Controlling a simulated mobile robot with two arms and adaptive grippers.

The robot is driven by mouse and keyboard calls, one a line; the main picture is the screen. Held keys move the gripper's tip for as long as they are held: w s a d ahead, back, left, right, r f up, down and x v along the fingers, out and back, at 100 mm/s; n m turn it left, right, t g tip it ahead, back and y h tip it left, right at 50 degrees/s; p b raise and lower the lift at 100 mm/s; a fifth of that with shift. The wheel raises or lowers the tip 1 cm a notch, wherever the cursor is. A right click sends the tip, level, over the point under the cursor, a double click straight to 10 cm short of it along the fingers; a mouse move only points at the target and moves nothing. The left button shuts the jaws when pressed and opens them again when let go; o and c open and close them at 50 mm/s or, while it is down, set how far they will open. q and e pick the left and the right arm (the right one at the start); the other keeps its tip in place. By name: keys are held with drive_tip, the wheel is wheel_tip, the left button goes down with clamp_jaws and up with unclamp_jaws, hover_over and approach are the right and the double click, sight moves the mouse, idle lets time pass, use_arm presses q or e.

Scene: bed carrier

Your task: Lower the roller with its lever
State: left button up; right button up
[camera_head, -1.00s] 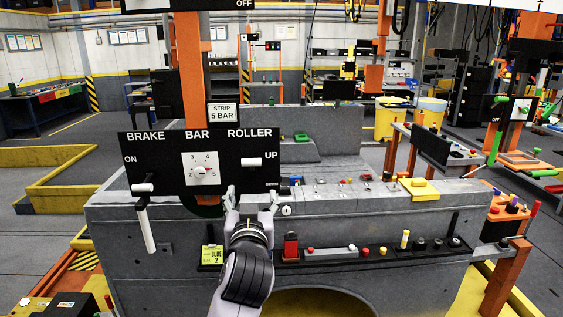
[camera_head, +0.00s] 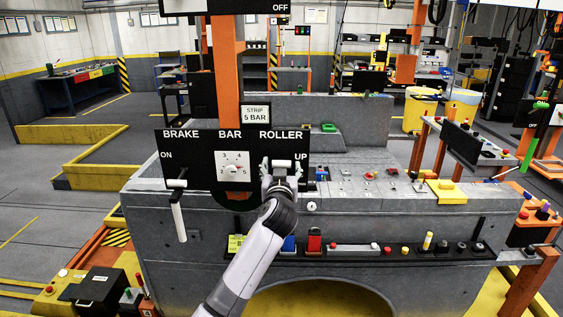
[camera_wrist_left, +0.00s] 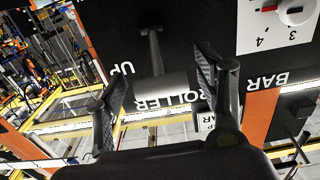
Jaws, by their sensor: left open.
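The black control panel (camera_head: 203,155) stands upright on the grey machine, with BRAKE, BAR and ROLLER labels. The roller lever (camera_head: 283,163) has a white handle and sits at the UP mark on the panel's right side. My left gripper (camera_head: 281,166) is open at this lever, its fingers on either side of the handle. In the left wrist view the white lever handle (camera_wrist_left: 161,91) and its dark stem lie between the two open fingers (camera_wrist_left: 155,82), with gaps on both sides. My right gripper is not in view.
A ledge below carries a red block (camera_head: 314,240) and several knobs. A yellow block (camera_head: 446,191) lies on the machine top.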

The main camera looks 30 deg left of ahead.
use_arm(q)
drive_tip(key=shift+w+a, duration=0.2)
drive_tip(key=shift+w, duration=0.15)
clamp_jaws()
idle(0.8)
